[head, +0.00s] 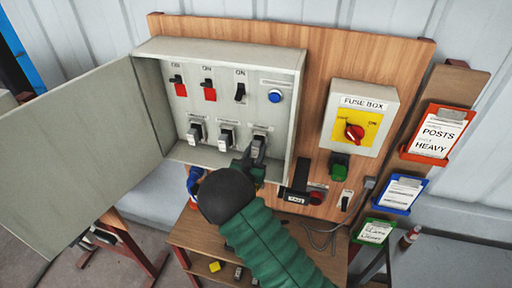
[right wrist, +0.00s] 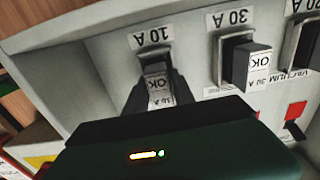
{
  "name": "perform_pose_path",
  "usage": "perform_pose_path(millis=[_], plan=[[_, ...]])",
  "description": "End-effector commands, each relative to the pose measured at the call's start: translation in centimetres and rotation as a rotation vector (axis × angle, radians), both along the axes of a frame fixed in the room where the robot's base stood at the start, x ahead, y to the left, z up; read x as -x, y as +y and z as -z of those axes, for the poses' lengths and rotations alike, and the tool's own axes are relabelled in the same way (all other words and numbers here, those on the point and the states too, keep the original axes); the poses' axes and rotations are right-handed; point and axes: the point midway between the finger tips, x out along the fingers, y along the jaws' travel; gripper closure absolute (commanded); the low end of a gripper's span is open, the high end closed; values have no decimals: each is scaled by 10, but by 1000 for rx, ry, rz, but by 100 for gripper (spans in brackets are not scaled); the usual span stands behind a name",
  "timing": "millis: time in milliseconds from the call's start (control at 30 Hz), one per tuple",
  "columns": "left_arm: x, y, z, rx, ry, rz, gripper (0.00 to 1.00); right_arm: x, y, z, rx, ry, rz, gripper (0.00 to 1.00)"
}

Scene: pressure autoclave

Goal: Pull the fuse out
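Three fuses stand in a row in the lower part of the open grey cabinet (head: 292,92). The left fuse (head: 194,132) and middle fuse (head: 226,138) sit in their holders. In the right wrist view the 30 A fuse (right wrist: 258,64) sits in its holder, with the 10 A fuse (right wrist: 157,88) beside it. My right gripper (head: 254,156) is at the right-hand fuse in the head view and partly hides it. Its dark fingers (right wrist: 152,98) lie on both sides of the 10 A fuse; whether they press on it cannot be told. My left gripper is not in view.
The cabinet door (head: 85,150) stands open to the left. Switches (head: 208,88) and a blue button (head: 275,96) are above the fuses. A fuse box with a red knob (head: 355,131) is to the right.

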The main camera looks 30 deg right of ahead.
Motion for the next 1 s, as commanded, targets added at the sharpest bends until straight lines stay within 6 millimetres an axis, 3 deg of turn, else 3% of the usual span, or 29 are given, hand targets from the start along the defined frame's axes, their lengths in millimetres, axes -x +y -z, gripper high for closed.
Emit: perform_pose_path(millis=[33,200,1000], plan=[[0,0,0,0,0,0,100,-1,1,0,0,0,-2,80],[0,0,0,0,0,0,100,-1,1,0,0,0,-3,100],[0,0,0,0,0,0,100,2,4,0,0,0,-3,100]])
